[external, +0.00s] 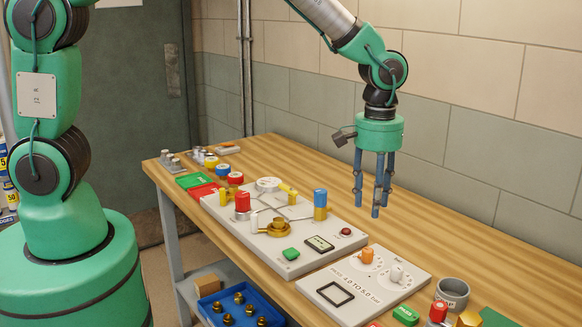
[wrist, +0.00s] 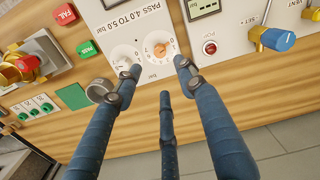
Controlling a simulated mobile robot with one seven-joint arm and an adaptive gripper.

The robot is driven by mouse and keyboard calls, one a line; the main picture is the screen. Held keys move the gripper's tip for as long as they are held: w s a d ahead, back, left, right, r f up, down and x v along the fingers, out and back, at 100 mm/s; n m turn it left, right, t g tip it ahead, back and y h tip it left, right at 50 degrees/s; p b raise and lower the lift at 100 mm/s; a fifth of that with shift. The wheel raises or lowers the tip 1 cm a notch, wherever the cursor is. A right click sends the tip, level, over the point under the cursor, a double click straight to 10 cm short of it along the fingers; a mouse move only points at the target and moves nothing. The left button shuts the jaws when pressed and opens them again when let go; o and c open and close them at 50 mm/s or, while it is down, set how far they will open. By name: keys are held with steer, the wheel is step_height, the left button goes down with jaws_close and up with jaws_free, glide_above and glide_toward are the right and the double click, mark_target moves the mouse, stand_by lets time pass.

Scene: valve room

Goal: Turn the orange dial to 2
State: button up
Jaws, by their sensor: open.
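The orange dial (external: 367,256) sits at the far left corner of a small white panel (external: 377,301). A white dial (external: 396,274) is beside it on the same panel. In the wrist view the orange dial (wrist: 161,50) is surrounded by printed numbers, and the white dial (wrist: 124,64) is to its left. Its exact setting is too small to tell. My gripper (external: 373,206) is open and empty, with three blue fingers pointing down above the table, apart from the dial. In the wrist view my gripper (wrist: 158,75) has its fingertips spread around the line to the orange dial.
A larger valve board (external: 225,212) with colored knobs and pipes lies to the left of the panel. A grey ring-shaped cup (external: 453,291) stands to the right. A blue bin (external: 207,310) with brass parts is below the front edge. Wood behind the panel (external: 430,240) is clear.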

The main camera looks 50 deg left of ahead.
mark_target(368, 250)
step_height(368, 250, down, 13)
steer(key=shift+r+b, duration=0.1)
steer(key=shift+b, duration=0.6)
jaws_close()
